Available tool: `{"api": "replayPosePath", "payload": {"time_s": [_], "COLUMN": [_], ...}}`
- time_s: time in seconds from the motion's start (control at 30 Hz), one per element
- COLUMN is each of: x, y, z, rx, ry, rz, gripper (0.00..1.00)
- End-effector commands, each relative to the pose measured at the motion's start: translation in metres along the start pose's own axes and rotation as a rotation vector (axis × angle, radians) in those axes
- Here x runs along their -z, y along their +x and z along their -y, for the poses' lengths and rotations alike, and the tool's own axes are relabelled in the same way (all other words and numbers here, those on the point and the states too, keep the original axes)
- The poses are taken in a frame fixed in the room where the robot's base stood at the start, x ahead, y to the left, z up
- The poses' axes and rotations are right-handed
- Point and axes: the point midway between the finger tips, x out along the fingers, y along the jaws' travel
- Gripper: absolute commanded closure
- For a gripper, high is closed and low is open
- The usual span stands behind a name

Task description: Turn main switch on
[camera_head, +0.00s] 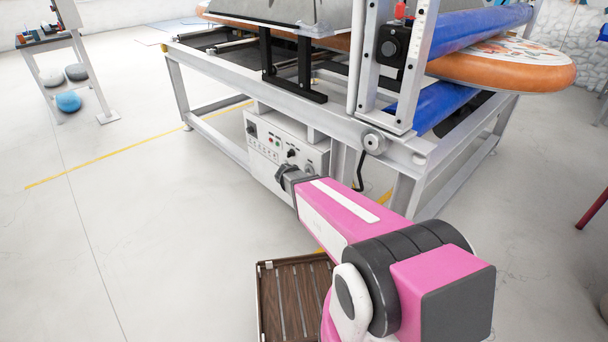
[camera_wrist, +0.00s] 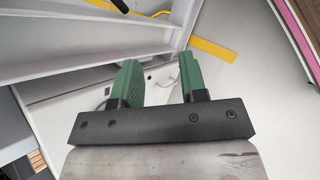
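A light grey control box (camera_head: 268,143) sits under the near side of the machine frame in the head view. Its front carries dark knobs (camera_head: 251,129), small buttons and several round sockets. I cannot tell which of these is the main switch. In the head view my arm reaches to the box's lower right, and its dark end covers part of the box; the fingers are not clear there. In the wrist view my gripper (camera_wrist: 158,72) is open, with a gap between its two green fingers and nothing held. No switch is clearly visible in the wrist view.
The grey machine frame (camera_head: 216,139) rises around the box, with an orange-edged board (camera_head: 505,68) and blue rollers (camera_head: 480,29) above. A brown slatted crate (camera_head: 290,295) lies on the floor beside my arm.

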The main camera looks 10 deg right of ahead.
Motion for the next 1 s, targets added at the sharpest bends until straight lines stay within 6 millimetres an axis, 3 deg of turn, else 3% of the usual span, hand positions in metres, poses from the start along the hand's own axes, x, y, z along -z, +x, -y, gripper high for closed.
{"api": "replayPosePath", "payload": {"time_s": [0.03,0.27,0.5,0.77,1.0], "x": [0.021,0.084,0.144,0.165,0.16], "y": [0.003,-0.005,-0.028,-0.039,-0.021], "z": [-0.008,-0.032,-0.04,-0.041,-0.065], "rx": [-0.069,-0.382,-0.628,-0.721,-0.722], "ry": [-0.09,-0.481,-0.77,-0.871,-0.871], "rz": [0.039,0.256,0.474,0.57,0.572], "gripper": [0.61,0.61,0.61,0.61,0.61]}}
